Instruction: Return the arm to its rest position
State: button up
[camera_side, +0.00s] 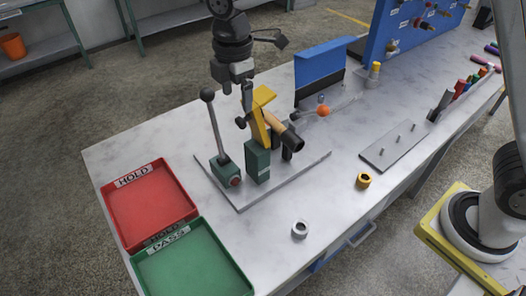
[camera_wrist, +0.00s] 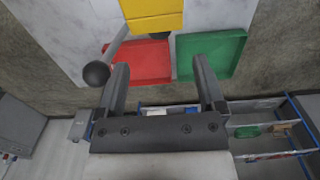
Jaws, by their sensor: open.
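My gripper (camera_side: 246,92) hangs from the top of the side view, just above the green-and-yellow clamp fixture (camera_side: 257,160). In the wrist view, my gripper (camera_wrist: 163,84) has its two dark fingers spread wide with nothing between them. A tan and black cylindrical piece (camera_side: 289,138) sits at the fixture, beside the yellow clamp part (camera_side: 262,108). The fixture's lever with a black ball knob (camera_side: 207,95) stands upright to the left of my gripper; the knob also shows in the wrist view (camera_wrist: 97,73). The rest of my arm above the wrist is cut off.
A red HOLD tray (camera_side: 160,205) and a green PASS tray (camera_side: 195,265) lie on the left of the bench. A blue-topped panel (camera_side: 320,66) and an orange ball (camera_side: 323,110) are behind the fixture. A pegged plate (camera_side: 393,147) and two rolls lie at right.

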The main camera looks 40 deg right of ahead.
jog(key=shift+d, duration=0.1)
jog(key=d+r+m+t, duration=0.1)
jog(key=d+m+t, duration=0.4)
jog(key=d+m, duration=0.65)
jog(key=s+d+f+m+g, duration=0.1)
jog(key=s+d+f+m, duration=0.2)
jog(key=s, duration=0.5)
jog(key=s+d+f+m+g, duration=0.1)
jog(key=s+d+f+m, duration=0.2)
jog(key=s+d+f, duration=0.2)
jog(key=s+f, duration=0.3)
jog(key=s, duration=0.1)
jog(key=shift+d, duration=0.2)
